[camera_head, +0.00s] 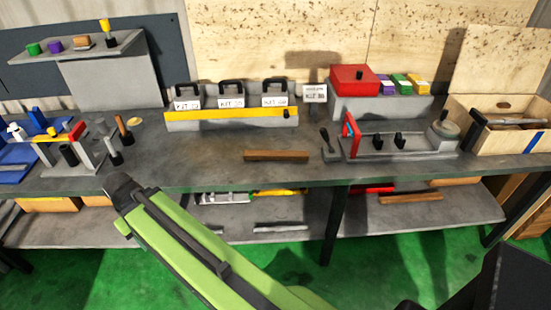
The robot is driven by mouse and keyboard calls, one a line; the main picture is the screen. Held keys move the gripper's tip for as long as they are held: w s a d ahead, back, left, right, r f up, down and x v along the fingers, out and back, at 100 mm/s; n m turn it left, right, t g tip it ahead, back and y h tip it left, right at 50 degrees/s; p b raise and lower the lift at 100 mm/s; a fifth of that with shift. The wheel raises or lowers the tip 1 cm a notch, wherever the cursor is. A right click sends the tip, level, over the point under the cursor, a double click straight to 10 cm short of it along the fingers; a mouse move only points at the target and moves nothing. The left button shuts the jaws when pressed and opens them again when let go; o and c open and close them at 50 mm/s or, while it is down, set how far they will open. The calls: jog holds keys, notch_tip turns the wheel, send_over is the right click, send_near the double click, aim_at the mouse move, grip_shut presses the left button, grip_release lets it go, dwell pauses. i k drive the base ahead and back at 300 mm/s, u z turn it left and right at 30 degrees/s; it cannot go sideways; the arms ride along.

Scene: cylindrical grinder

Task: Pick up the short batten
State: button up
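A short brown wooden batten (277,155) lies flat on the grey workbench top, near the middle and roughly parallel to the front edge. Nothing covers it. Another brown wooden strip (410,197) lies on the lower shelf at the right; I cannot tell its full length. My green arm link crosses the lower middle of the view, its dark end at the left near the bench's front edge, apart from the batten. No gripper fingers show.
A grey rack with a yellow strip (225,115) and several kit boxes stands behind the batten. A brush (328,147) and grey fixture (400,147) are to its right. A tool stand (75,150) is at the left. The bench in front of the batten is clear.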

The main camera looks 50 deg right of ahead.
aim_at(286, 156)
jog(key=i, duration=0.95)
jog(key=u, duration=0.05)
